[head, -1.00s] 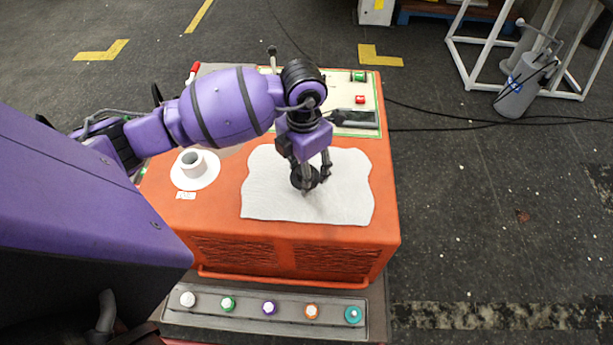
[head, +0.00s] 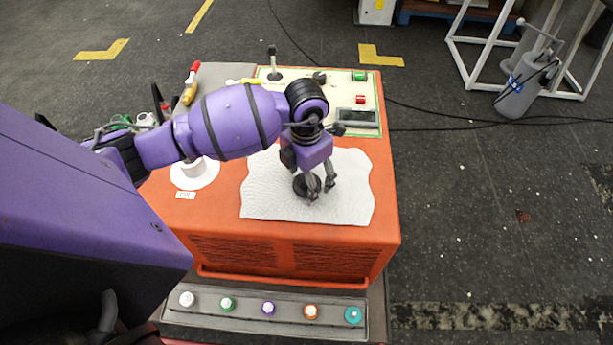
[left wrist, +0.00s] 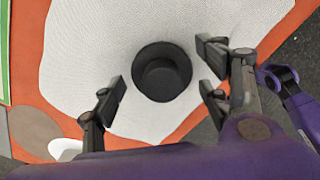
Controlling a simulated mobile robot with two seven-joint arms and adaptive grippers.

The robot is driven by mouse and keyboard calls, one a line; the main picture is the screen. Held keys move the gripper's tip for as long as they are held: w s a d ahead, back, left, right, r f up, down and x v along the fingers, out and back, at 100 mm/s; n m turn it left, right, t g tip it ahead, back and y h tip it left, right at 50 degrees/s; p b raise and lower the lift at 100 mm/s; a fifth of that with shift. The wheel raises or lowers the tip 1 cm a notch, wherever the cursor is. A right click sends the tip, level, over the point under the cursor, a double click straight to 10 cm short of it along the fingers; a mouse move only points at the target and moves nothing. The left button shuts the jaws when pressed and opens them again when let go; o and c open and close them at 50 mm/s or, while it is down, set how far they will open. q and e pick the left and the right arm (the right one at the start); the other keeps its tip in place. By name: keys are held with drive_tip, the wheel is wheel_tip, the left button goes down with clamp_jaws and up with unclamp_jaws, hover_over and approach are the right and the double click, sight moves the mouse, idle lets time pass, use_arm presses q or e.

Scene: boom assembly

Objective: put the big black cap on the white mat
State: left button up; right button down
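The big black cap (head: 301,187) lies on the white mat (head: 262,200), near its middle. In the left wrist view the cap (left wrist: 162,72) shows as a round black disc with a raised round middle, and the white mat (left wrist: 85,50) surrounds it. My left gripper (head: 322,193) is just above the mat, close beside the cap. In the left wrist view the fingers of my left gripper (left wrist: 160,92) are spread wide, with the cap between and slightly beyond them, and clear gaps on both sides. My right gripper is not in view.
The mat lies on an orange cabinet (head: 225,220). Left of it stands a white neck (head: 193,168) on a white disc, partly behind my arm. A control panel (head: 365,95) with a lever (head: 273,65) is behind. Several coloured knobs line the front strip (head: 335,297).

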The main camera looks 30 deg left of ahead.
use_arm(q)
wheel_tip(320, 180, up, 12)
drive_tip(key=shift+r, duration=0.2)
idle(0.5)
idle(1.0)
